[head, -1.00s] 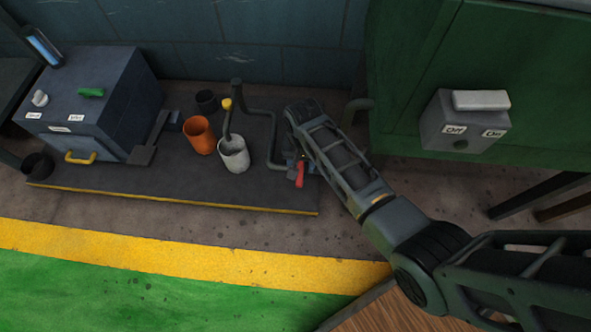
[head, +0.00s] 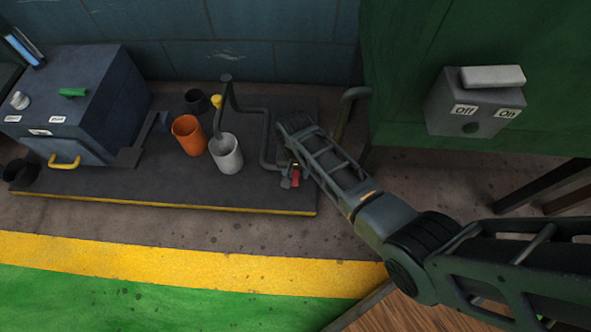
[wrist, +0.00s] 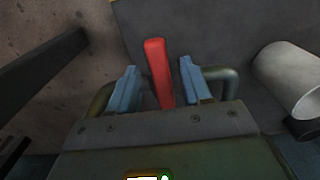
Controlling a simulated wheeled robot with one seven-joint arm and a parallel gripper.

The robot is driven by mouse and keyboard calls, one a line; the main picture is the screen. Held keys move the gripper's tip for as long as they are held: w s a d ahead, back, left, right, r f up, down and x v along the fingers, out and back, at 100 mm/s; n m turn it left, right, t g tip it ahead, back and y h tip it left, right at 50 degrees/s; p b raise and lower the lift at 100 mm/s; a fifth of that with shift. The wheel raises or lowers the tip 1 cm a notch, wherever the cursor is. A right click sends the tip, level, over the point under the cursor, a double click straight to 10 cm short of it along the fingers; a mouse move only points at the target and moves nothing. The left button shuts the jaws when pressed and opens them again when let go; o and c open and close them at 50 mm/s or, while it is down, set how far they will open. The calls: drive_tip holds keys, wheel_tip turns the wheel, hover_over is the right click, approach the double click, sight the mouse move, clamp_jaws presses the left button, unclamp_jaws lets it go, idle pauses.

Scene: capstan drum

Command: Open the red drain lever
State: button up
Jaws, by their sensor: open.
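The red drain lever (head: 295,178) is at the right end of the low dark platform, by the dark pipe. In the wrist view the red lever (wrist: 158,70) stands between the two blue fingers of my gripper (wrist: 160,90). A finger is on each side, with a visible gap to the lever, so my gripper is open around it and not clamped. In the head view my gripper (head: 288,172) is at the lever, and my arm hides part of the fitting.
A grey Off/On switch box (head: 476,105) is on the green cabinet at right. The platform's front edge (head: 150,205) is clear.

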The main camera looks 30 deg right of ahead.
clamp_jaws()
idle(0.4)
